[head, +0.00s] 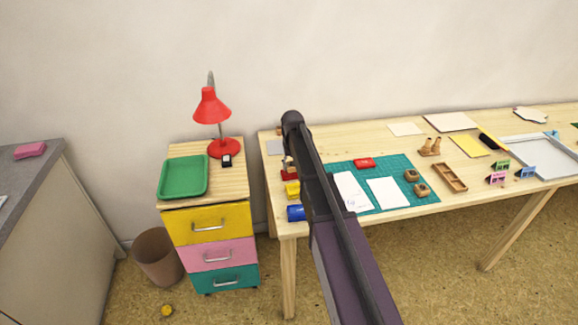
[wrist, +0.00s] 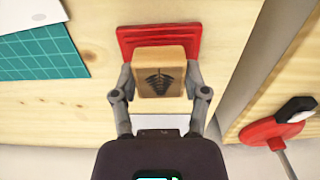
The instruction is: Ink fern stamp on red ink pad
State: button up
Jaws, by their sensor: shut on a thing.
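My gripper (wrist: 159,84) is shut on the fern stamp (wrist: 160,70), a light wooden block with a dark fern picture on the face turned to the wrist camera. One finger presses on each side of it. The red ink pad (wrist: 159,33) lies right behind the block in the wrist view, partly covered by it. I cannot tell whether the stamp touches the pad. In the head view the red pad (head: 287,176) shows at the table's left end, beside my arm, which hides most of the gripper.
A yellow pad (head: 292,190) and a blue item (head: 296,213) sit nearer the front edge. A red lamp (head: 222,148) stands on the drawer cabinet across a gap.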

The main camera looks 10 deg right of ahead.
jog(key=shift+r+p, duration=0.35)
jog(key=shift+r, duration=0.05)
dwell(0.4)
jog(key=shift+r+p, duration=2.65)
